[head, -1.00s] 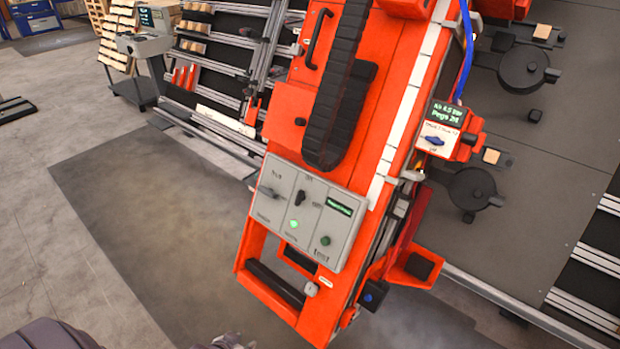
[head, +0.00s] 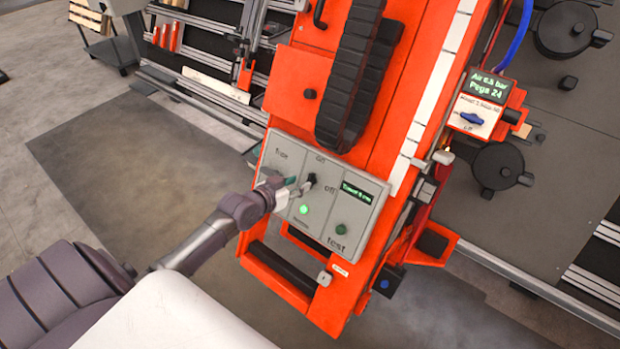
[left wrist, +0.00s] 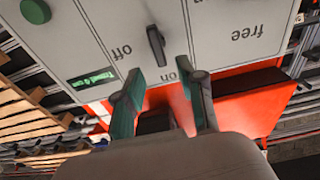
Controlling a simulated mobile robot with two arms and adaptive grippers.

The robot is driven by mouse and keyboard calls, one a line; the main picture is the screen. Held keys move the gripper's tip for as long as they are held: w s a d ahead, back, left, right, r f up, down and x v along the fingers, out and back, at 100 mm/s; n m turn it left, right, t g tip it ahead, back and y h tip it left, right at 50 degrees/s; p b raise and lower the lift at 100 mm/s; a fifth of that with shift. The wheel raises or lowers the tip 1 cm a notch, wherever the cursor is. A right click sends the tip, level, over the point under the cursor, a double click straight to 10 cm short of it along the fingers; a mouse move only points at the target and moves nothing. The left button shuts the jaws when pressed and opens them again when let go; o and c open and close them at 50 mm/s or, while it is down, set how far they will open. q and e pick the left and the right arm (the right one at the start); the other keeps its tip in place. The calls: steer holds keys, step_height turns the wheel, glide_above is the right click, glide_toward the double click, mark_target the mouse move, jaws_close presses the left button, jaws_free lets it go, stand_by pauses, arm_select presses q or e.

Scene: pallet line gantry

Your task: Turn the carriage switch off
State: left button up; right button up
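The carriage switch (head: 311,181) is a black knob on the grey control panel (head: 372,217) of the orange carriage (head: 291,82). In the left wrist view the switch (left wrist: 157,45) is a narrow handle roughly in line with the "on" label, with "off" to its left. My left gripper (head: 297,186) is at the panel, close to the switch. In the left wrist view the left gripper (left wrist: 159,69) is open, its fingers apart just short of the knob, with nothing between them. My right gripper is not in view.
A lit green lamp (head: 304,210), a small display (head: 357,192) and a green test button (head: 341,229) share the panel. A black cable chain (head: 352,95) lies above it. A side box with a blue knob (head: 473,118) is at the right. Open floor (head: 110,160) lies left.

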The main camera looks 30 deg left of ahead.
mark_target(309, 178)
arm_select(q)
steer(key=x, duration=0.5)
steer(key=shift+b, duration=0.3)
steer(key=shift+w+f, duration=0.15)
steer(key=shift+w, duration=0.2)
steer(key=shift+w+f, duration=0.15)
steer(key=shift+w, duration=0.25)
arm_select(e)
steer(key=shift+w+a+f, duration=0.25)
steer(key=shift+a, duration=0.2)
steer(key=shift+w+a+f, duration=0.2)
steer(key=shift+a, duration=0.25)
arm_select(q)
jaws_close()
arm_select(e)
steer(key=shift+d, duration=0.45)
